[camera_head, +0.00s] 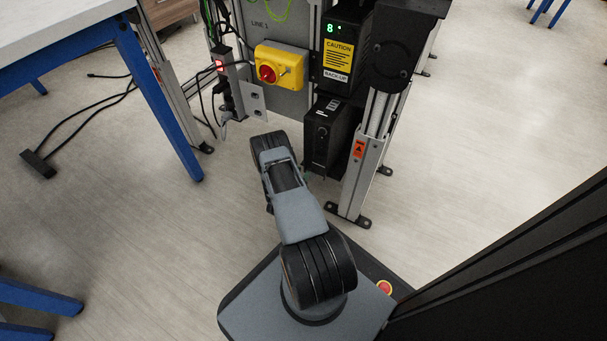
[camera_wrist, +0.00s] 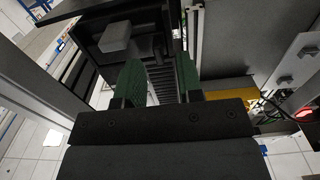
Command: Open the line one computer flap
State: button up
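A black computer-like box (camera_head: 330,135) hangs low on the line one frame in the head view, just beyond my arm. Its front carries small marks and a button. I cannot make out whether a flap on it is open or shut. In the head view my gripper is mostly hidden behind my arm's links. In the wrist view my gripper (camera_wrist: 157,70) has two green fingers apart, with a dark ribbed surface visible between them and nothing held. A dark box (camera_wrist: 125,45) with a grey block on it is just past the left finger; I cannot tell whether it is the computer.
A yellow switch box (camera_head: 279,67) with a red knob is left of the computer. A black backup unit (camera_head: 345,50) is above it. A metal post (camera_head: 365,165) stands close on the right. A blue-legged table (camera_head: 155,90) is at left. Floor is open at right.

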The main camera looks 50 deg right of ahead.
jog(key=shift+w+d, duration=0.15)
jog(key=shift+d, duration=0.5)
grip_shut()
